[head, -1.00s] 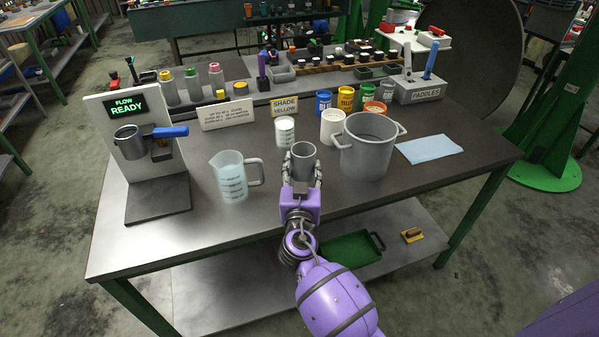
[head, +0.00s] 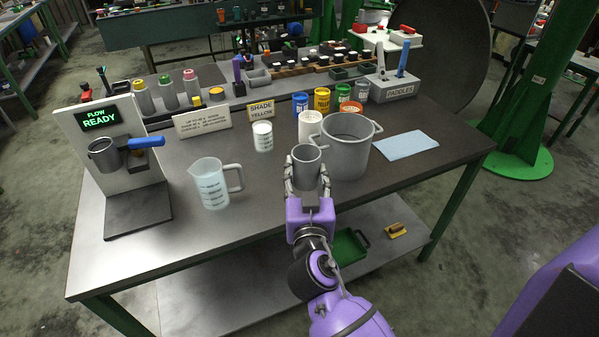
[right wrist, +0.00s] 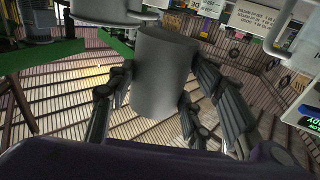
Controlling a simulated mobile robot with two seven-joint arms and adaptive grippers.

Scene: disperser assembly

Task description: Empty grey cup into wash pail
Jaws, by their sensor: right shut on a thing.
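My right gripper (head: 307,180) is shut on a grey cup (head: 307,168), which stands upright with its open top up. The cup (right wrist: 164,75) also fills the middle of the right wrist view between the fingers (right wrist: 160,100). What is inside the cup cannot be made out. The wash pail (head: 346,153), a large grey two-handled pot, stands on the table just behind and to the right of the cup. In the head view the cup overlaps the pail's left side. My left gripper is not in view.
A measuring jug (head: 212,184) stands left of the cup. A flow stand (head: 130,165) holds another metal cup at the left. A white jar (head: 263,137), a white tub (head: 310,127) and coloured tins (head: 322,100) stand behind. A blue cloth (head: 408,145) lies right of the pail.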

